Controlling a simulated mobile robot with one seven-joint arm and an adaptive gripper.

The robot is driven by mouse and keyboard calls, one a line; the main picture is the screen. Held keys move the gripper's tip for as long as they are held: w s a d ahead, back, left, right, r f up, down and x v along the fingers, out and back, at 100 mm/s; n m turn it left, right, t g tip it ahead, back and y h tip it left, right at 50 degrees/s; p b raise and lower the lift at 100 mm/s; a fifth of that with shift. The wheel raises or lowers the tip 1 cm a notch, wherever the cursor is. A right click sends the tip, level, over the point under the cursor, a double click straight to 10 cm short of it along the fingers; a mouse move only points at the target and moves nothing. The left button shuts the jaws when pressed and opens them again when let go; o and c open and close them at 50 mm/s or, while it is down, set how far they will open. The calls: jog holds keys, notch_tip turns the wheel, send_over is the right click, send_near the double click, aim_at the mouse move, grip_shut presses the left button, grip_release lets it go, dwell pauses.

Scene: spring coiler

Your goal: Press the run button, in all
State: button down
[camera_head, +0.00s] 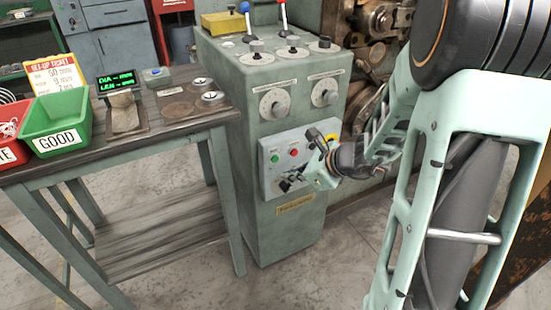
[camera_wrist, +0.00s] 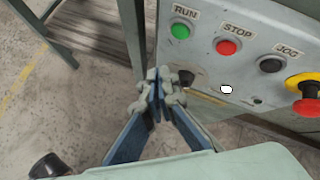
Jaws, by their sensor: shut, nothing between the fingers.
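The green run button (camera_wrist: 180,31), under a RUN label, is at the top left of the grey button panel (camera_wrist: 215,55) in the wrist view. It also shows as a small green dot in the head view (camera_head: 275,158). My gripper (camera_wrist: 163,76) is shut and empty, with its fingertips together below and slightly left of the run button in the wrist view, apart from the button in the picture. In the head view my gripper (camera_head: 287,184) is in front of the lower part of the panel. The gap in depth between fingertips and panel is hard to judge.
The red STOP button (camera_wrist: 228,47), black JOG button (camera_wrist: 271,64) and a red knob on yellow (camera_wrist: 305,88) sit right of the run button. A black knob (camera_wrist: 186,78) is just behind my fingertips. A wooden bench (camera_head: 100,158) with a green GOOD bin (camera_head: 57,125) stands left.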

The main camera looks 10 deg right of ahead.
aim_at(275, 159)
jog(key=shift+w+a, duration=0.2)
jog(key=shift+w, duration=0.45)
jog(key=shift+w+a, duration=0.25)
jog(key=shift+w, duration=0.35)
jog(key=shift+w+a, duration=0.2)
jog(key=shift+w, duration=0.45)
jog(key=shift+w, duration=0.1)
jog(key=shift+w+a, duration=0.1)
jog(key=shift+w, duration=0.2)
